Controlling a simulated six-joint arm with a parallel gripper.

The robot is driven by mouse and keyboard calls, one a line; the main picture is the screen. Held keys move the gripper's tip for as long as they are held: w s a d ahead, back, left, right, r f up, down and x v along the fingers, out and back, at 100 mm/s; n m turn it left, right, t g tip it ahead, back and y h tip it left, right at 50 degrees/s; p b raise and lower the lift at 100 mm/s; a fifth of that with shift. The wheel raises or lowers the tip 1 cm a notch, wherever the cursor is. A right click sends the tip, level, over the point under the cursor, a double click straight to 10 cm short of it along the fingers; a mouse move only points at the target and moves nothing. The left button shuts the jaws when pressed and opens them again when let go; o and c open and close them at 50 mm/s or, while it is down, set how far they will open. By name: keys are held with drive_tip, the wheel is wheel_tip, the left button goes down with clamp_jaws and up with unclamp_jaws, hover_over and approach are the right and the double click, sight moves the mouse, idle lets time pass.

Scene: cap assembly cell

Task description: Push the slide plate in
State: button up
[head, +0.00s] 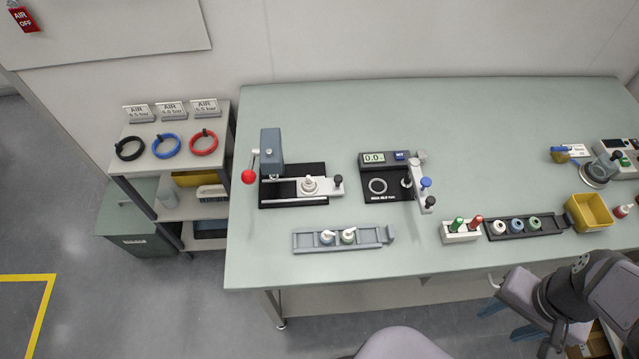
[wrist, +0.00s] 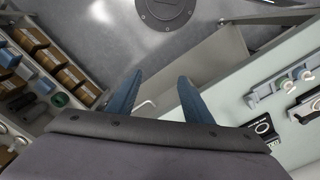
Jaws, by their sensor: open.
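The slide plate (head: 325,187) is a light strip on the black base of the press (head: 270,155) at the table's left. My gripper (head: 518,320) is at the lower right, off the table's front edge and far from the plate. In the wrist view, my gripper's two blue fingers (wrist: 160,92) are apart with nothing between them.
A grey fixture (head: 330,248) with two capped parts lies in front of the press. A gauge with a display (head: 385,165) stands to its right. A black rack (head: 525,228) and a yellow bin (head: 588,212) are further right. The table's back middle is clear.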

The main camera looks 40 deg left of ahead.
drive_tip(key=shift+c, duration=0.9)
drive_tip(key=w+a+f+n+y+b, duration=0.1)
drive_tip(key=w+a+n+b, duration=0.1)
drive_tip(key=a, duration=0.7)
drive_tip(key=w+a+f+n+b, duration=0.1)
drive_tip(key=w+a+n+b, duration=0.2)
drive_tip(key=a+b, duration=0.4)
drive_tip(key=w+a+f+n+y+b, duration=0.1)
drive_tip(key=a+n+b, duration=0.3)
drive_tip(key=a, duration=0.8)
drive_tip(key=shift+w+f+y+b, duration=0.15)
drive_tip(key=shift+w+f+b, duration=0.05)
drive_tip(key=shift+w, duration=0.25)
drive_tip(key=shift+w+f+y+b, duration=0.15)
drive_tip(key=shift+w, duration=0.3)
drive_tip(key=w+a+n+t+b, duration=0.1)
drive_tip(key=a+b, duration=0.2)
drive_tip(key=a, duration=0.4)
drive_tip(key=n+t+y+b, duration=0.1)
drive_tip(key=n+b, duration=0.1)
approach(338, 178)
drive_tip(key=shift+p+x, duration=0.35)
drive_tip(key=shift+x, duration=3.4)
drive_tip(key=shift+c, duration=0.2)
